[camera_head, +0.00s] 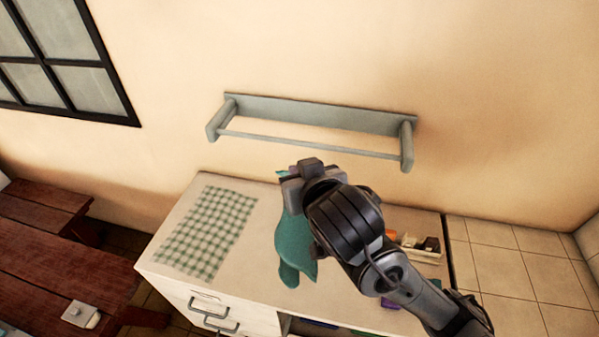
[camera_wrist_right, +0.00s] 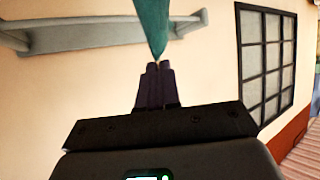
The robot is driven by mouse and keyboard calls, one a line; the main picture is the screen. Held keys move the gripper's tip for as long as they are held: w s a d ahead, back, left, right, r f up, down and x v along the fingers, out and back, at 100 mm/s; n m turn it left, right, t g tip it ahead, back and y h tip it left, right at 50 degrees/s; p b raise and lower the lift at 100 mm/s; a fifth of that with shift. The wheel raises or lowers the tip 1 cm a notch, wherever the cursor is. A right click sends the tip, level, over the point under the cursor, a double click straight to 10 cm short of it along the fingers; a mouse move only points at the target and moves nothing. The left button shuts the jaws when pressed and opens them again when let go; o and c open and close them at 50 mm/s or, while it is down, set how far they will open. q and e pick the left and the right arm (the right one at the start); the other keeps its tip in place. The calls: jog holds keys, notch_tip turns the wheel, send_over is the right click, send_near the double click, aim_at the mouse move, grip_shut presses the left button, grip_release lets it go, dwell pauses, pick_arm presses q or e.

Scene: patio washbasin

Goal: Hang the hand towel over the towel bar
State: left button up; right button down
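The teal hand towel (camera_head: 294,248) hangs down below my right gripper (camera_head: 303,172) in the head view, above the counter. My right gripper is shut on the towel, which also shows at the fingertips in the right wrist view (camera_wrist_right: 152,22). The right wrist view also shows the right gripper's fingers (camera_wrist_right: 157,68) close together. The grey towel bar (camera_head: 308,144) is on the wall, behind and above the gripper, with nothing hanging on it. Part of the towel is hidden behind my right arm. My left gripper is not in view.
A white counter (camera_head: 180,258) stands below the bar, with a green checked cloth (camera_head: 210,231) on its left. A white tray (camera_head: 418,250) with small items sits at the right. A dark wooden bench (camera_head: 60,262) is at far left.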

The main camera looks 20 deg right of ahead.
jog(key=c, duration=1.8)
grip_release()
jog(key=o, duration=0.5)
jog(key=shift+o, duration=0.6)
jog(key=o, duration=0.5)
jog(key=shift+o, duration=0.5)
jog(key=o, duration=0.6)
jog(key=s+r+g+p, duration=0.1)
jog(key=p, duration=0.4)
jog(key=s+r+g+p, duration=0.1)
jog(key=r+g+p, duration=0.1)
jog(key=p, duration=0.4)
jog(key=s+r+g+p, duration=0.1)
jog(key=p, duration=0.4)
jog(key=shift+r+g, duration=0.3)
jog(key=shift+r, duration=0.1)
